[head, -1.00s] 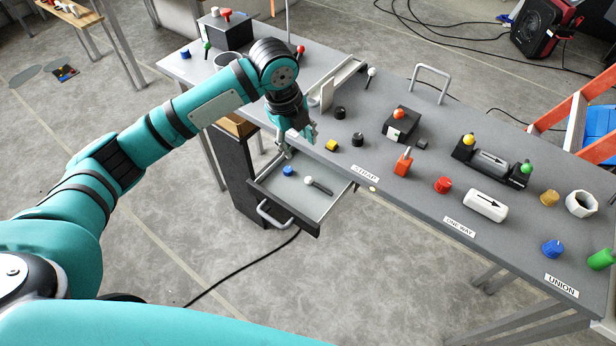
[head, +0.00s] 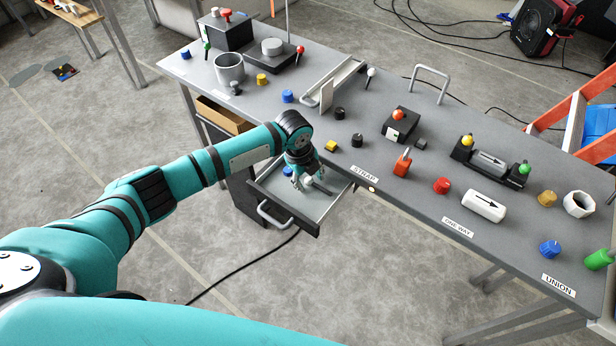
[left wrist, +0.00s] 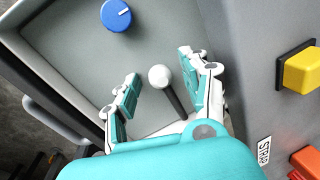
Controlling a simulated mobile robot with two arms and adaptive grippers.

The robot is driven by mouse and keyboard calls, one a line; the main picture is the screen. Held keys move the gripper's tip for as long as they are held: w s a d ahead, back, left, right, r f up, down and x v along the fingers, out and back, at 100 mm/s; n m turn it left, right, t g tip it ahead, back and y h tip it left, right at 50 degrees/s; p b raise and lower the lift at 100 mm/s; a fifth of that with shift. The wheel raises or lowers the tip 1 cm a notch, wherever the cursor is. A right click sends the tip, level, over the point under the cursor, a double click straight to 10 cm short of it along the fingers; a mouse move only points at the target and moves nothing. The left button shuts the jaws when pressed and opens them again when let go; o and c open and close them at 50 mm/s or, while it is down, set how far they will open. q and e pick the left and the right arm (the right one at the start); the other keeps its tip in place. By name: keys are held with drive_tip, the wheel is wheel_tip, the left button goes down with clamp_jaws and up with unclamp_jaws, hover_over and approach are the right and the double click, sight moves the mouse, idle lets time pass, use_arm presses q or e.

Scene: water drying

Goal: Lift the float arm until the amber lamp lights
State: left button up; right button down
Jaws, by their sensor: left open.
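A white ball on a short black rod (head: 308,181) is in the open drawer (head: 290,207); it looks like the float arm, though no label confirms this. My left gripper (head: 307,184) is open, low over the drawer. In the left wrist view the white ball (left wrist: 160,77) shows between the fingers (left wrist: 159,67), with gaps on both sides. An orange dome (head: 400,113) sits on a black box and a yellow dome (head: 467,140) on a black block. I cannot tell which is the amber lamp.
A blue knob (left wrist: 116,15) is in the drawer near the gripper. A yellow button (head: 331,146) and a black knob (head: 357,140) stand on the bench near the drawer. A grey cup (head: 229,68) stands farther back.

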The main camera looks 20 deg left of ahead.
sight(313, 184)
use_arm(q)
drive_tip(key=shift+f, duration=0.1)
clamp_jaws()
idle(0.3)
drive_tip(key=r+y+p, duration=0.1)
drive_tip(key=p, duration=0.1)
drive_tip(key=d+r+t+y+p, duration=0.1)
drive_tip(key=y+p, duration=0.1)
drive_tip(key=p, duration=0.1)
drive_tip(key=shift+s+r, duration=0.15)
drive_tip(key=shift+r, duration=0.25)
drive_tip(key=shift+s+d+r+m+t+y+p, duration=0.15)
drive_tip(key=shift+d+r+t+y+p, duration=0.1)
drive_tip(key=shift+y+p, duration=0.3)
drive_tip(key=shift+w+d+r+m+t+y+p, duration=0.15)
drive_tip(key=shift+r+t+y+p, duration=0.1)
drive_tip(key=shift+y+p, duration=0.25)
drive_tip(key=shift+s+d+r+t+y+p, duration=0.2)
drive_tip(key=shift+s+d+t+y+p, duration=0.1)
drive_tip(key=shift+y+p, duration=0.25)
